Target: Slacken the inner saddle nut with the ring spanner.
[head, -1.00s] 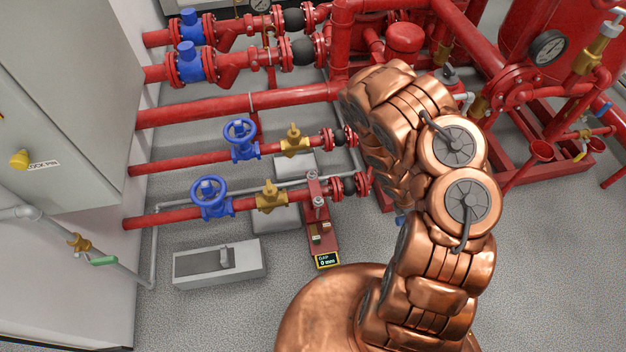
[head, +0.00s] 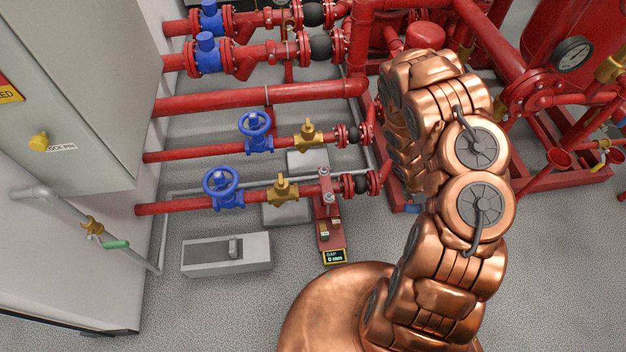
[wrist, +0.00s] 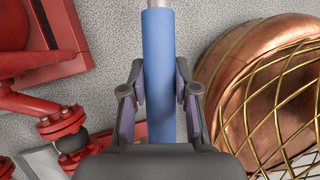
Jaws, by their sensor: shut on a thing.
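In the wrist view my gripper (wrist: 160,88) is shut on the blue handle of the ring spanner (wrist: 159,50). A bare metal shank runs on past the top edge, and the spanner's ring end is out of view. In the head view my arm hides the gripper. The red saddle (head: 329,225) stands at the right end of the front pipe, with two pale bolt-and-nut tops, a far one (head: 324,172) and a near one (head: 328,197). I cannot tell which is the inner nut. The gap display (head: 335,257) at its foot reads 0 mm. The spanner is apart from the saddle.
Two blue handwheel valves (head: 222,187) and brass valves (head: 283,190) sit on the red pipes left of the saddle. A grey box (head: 226,254) lies on the floor. A grey cabinet (head: 75,90) stands left. Red pipework and a gauge (head: 573,54) fill the right.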

